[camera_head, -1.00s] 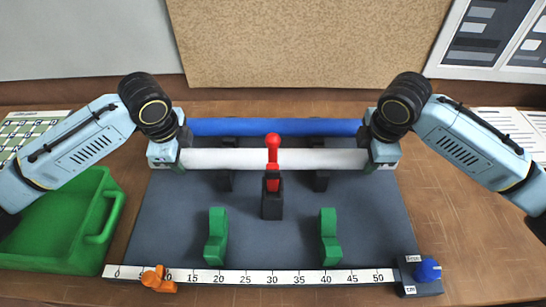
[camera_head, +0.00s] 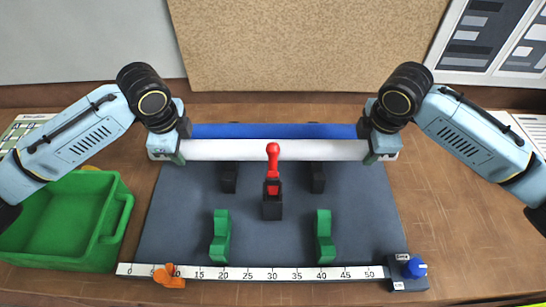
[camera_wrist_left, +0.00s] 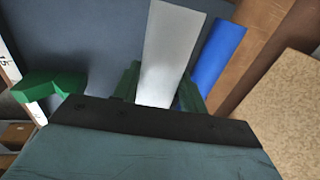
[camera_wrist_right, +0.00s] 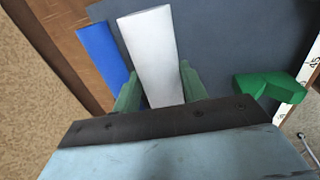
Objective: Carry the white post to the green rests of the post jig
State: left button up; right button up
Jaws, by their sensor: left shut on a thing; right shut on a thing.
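The white post (camera_head: 230,150) lies level across the back of the dark jig board in the head view, just in front of a blue bar. My left gripper (camera_head: 178,152) is shut on its left end. My right gripper (camera_head: 373,153) is shut on its right end. The post runs between the fingers in the left wrist view (camera_wrist_left: 170,60) and the right wrist view (camera_wrist_right: 153,58). The green rests, left (camera_head: 220,238) and right (camera_head: 324,238), stand empty near the front of the board. Black supports (camera_head: 229,178) behind them are bare.
A red-handled clamp (camera_head: 272,165) stands upright between the post and the rests. The blue bar (camera_head: 275,130) lies along the back. A green bin (camera_head: 112,235) stands left.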

pick_arm(q)
jog(key=shift+f, duration=0.15)
pick_arm(e)
jog(key=shift+f, duration=0.15)
dwell(0.4)
